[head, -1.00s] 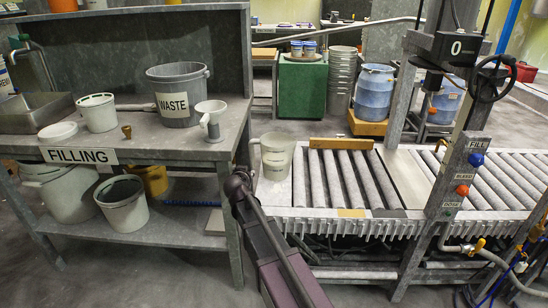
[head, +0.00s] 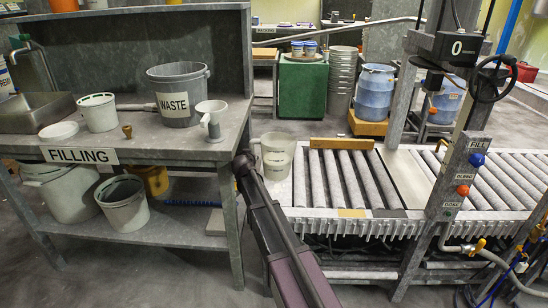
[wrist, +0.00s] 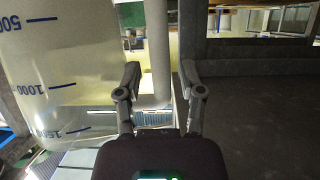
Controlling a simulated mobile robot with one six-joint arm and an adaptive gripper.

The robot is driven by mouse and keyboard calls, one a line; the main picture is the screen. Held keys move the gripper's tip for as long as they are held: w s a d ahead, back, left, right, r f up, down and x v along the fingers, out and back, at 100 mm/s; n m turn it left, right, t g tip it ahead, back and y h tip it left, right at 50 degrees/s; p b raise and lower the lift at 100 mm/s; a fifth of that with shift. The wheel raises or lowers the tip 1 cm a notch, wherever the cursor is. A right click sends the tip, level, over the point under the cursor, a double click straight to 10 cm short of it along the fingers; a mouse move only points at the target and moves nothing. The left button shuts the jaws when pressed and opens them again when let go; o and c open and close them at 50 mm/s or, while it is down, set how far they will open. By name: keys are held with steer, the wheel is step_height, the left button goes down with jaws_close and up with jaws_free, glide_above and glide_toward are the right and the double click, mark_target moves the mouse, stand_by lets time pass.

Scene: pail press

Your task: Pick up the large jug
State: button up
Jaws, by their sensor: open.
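The large jug (head: 278,158) is pale and translucent and stands upright at the left end of the roller conveyor. It fills the left of the wrist view (wrist: 50,60), with blue volume marks on its wall. Its pale handle (wrist: 159,45) runs as an upright bar in the wrist view. My gripper (wrist: 160,72) is open, and the handle's end shows between its two fingers. I cannot tell how deep the handle lies between them. In the head view my arm rises just left of the jug, and my fingers cannot be made out there.
The filling bench (head: 180,150) is close on the left, with a waste pail (head: 178,110) and a white funnel (head: 211,112) on top. The rollers (head: 345,180) right of the jug are clear apart from a wooden bar (head: 341,143) behind. A control post (head: 462,178) stands farther right.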

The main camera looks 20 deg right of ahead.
steer(key=shift+b+x, duration=0.95)
steer(key=shift+x, duration=1.6)
jaws_close()
